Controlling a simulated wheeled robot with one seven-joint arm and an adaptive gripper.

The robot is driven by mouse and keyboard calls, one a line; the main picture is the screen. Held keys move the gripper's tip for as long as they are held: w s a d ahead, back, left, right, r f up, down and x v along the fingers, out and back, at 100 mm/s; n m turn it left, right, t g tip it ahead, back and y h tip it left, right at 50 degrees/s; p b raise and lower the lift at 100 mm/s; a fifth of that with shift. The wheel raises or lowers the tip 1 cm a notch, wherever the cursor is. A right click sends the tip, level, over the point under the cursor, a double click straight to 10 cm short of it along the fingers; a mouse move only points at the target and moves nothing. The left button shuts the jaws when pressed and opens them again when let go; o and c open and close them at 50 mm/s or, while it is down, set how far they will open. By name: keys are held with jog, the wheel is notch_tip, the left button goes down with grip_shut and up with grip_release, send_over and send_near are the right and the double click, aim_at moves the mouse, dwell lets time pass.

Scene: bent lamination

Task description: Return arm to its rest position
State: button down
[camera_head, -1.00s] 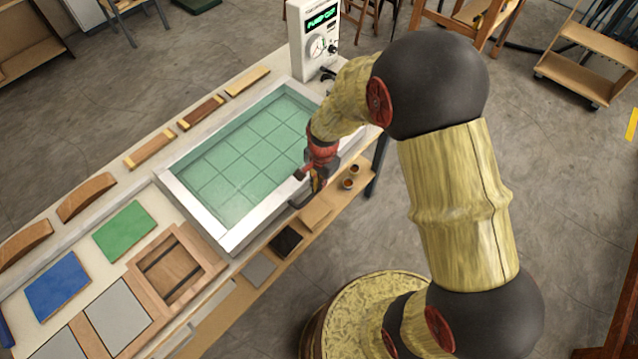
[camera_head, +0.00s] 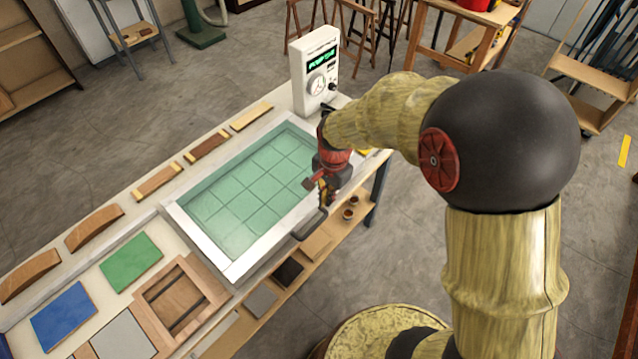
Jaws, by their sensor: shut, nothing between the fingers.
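My arm rises from the lower right and bends over toward the bench. My gripper (camera_head: 324,192) hangs at its end, pointing down, by the right edge of the white-framed press bed (camera_head: 236,268) with its green gridded sheet (camera_head: 252,187). The gripper looks shut, with nothing seen in it. Its fingertips are small and partly merged with the dark parts around them. I cannot tell how high it is above the frame.
A white control box (camera_head: 315,75) with a green display stands at the bench's far end. Wooden strips (camera_head: 207,146), curved blocks (camera_head: 94,228), a green panel (camera_head: 131,262), a blue panel (camera_head: 64,315) and a wooden frame (camera_head: 208,284) lie on the bench. A lower shelf (camera_head: 318,246) holds small items.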

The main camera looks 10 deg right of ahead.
jog(key=shift+r, duration=0.1)
jog(key=s+d+r+n+t+b, duration=0.2)
jog(key=s+r+n+b, duration=0.2)
jog(key=s+r, duration=0.4)
jog(key=s+d+r+n+t+b, duration=0.1)
jog(key=s+r+n+t+b, duration=0.2)
jog(key=s+r+n, duration=0.4)
jog(key=shift+s+d+r+b, duration=0.35)
jog(key=shift+s+r+b, duration=0.15)
jog(key=shift+s, duration=1.25)
